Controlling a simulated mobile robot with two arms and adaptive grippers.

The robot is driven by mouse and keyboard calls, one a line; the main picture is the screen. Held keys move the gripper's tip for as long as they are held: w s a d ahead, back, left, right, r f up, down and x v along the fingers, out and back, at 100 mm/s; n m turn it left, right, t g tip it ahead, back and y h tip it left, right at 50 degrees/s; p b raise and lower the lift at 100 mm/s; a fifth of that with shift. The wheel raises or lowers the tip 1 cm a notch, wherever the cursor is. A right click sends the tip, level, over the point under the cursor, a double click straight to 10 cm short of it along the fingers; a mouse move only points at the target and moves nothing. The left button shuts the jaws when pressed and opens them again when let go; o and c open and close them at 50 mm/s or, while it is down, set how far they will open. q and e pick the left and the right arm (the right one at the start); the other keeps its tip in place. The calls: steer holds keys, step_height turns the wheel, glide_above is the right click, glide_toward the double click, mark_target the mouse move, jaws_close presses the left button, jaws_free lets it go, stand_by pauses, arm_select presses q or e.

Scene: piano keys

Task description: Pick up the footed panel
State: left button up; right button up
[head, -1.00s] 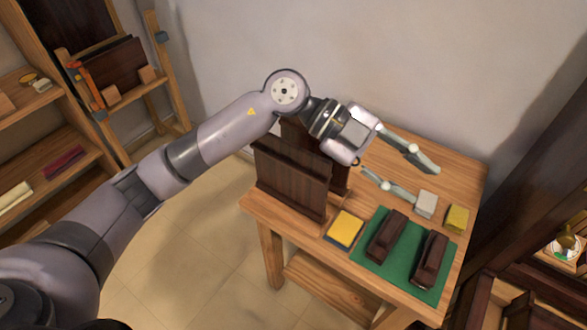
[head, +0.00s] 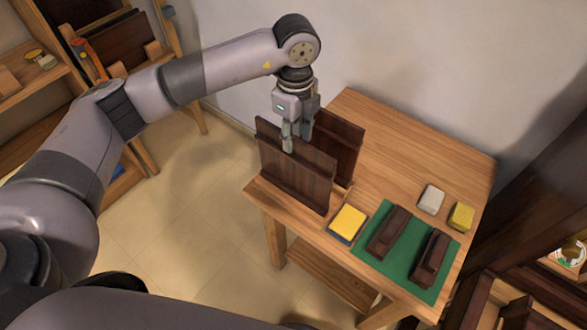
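Two dark brown wooden panels stand upright at the table's left end, a front panel (head: 296,180) and a rear panel (head: 343,143) partly hidden behind it. I cannot tell from this view which is the footed panel. My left gripper (head: 294,142) points down at the top edge of the front panel. One finger shows in front of that edge and the other appears behind it. Whether the fingers press on the panel is not clear. My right gripper is out of view.
The wooden table (head: 400,145) holds a yellow-topped block (head: 347,222), a green mat (head: 375,260) with two dark brown blocks (head: 388,233), a white block (head: 431,199) and a yellow sponge-like block (head: 461,216). The table's back middle is clear. A wall stands behind.

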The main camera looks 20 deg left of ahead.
mark_target(294, 152)
arm_select(q)
step_height(294, 152, down, 3)
steer(key=shift+f+p, duration=0.1)
steer(key=shift+p, duration=0.2)
steer(key=shift+f+p, duration=0.5)
steer(key=shift+p, duration=0.05)
steer(key=f, duration=0.1)
steer(key=f+p, duration=0.1)
steer(key=f, duration=0.1)
steer(key=shift+a+f, duration=0.2)
steer(key=shift+f, duration=0.45)
steer(key=shift+c, duration=0.3)
steer(key=c, duration=0.7)
jaws_close()
steer(key=shift+w+r, duration=0.1)
